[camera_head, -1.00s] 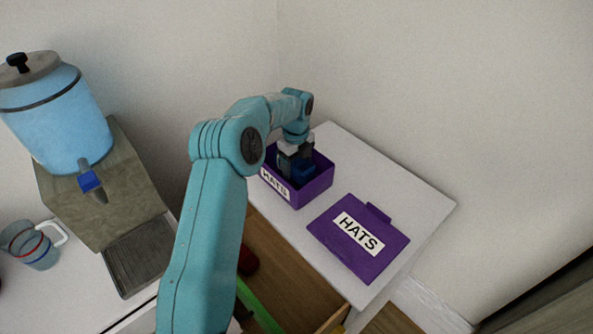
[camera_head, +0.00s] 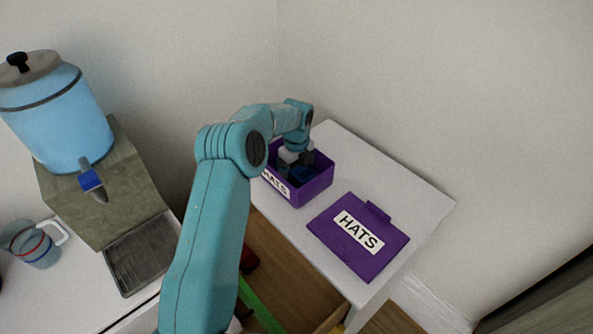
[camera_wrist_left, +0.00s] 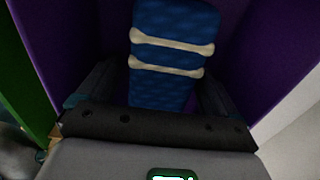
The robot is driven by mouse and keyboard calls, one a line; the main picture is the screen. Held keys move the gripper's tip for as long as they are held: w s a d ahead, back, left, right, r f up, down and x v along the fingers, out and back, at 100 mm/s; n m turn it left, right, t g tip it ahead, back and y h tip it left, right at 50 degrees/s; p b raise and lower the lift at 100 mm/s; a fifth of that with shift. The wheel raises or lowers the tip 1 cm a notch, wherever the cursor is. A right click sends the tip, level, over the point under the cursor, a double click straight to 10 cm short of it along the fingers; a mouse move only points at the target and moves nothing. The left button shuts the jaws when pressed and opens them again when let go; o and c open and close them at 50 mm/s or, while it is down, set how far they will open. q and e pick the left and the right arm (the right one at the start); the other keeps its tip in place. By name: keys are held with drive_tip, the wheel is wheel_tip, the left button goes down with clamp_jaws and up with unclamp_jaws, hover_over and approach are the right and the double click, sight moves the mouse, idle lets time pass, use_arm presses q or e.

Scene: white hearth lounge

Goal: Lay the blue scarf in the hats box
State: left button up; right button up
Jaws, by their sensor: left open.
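The purple hats box (camera_head: 316,189) stands open on the white table, with a white label on its front. The blue scarf (camera_head: 303,175) lies inside it. In the left wrist view the scarf (camera_wrist_left: 168,22) is a folded dark blue bundle with two cream bands, and purple box walls rise around it. My left gripper (camera_head: 290,168) is down inside the box. Its fingers are open, one on each side of the scarf's near end. I cannot tell whether they touch it. My right gripper is not in view.
The purple HATS lid (camera_head: 359,238) lies flat on the white table (camera_head: 415,192) in front of the box. An open drawer (camera_head: 268,270) is below, with a green item inside. A blue drink dispenser (camera_head: 62,118) and a mug (camera_head: 38,245) stand on the left.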

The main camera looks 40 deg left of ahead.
use_arm(q)
wheel_tip(320, 180, up, 11)
drive_tip(key=shift+b, duration=0.45)
drive_tip(key=shift+r, duration=0.65)
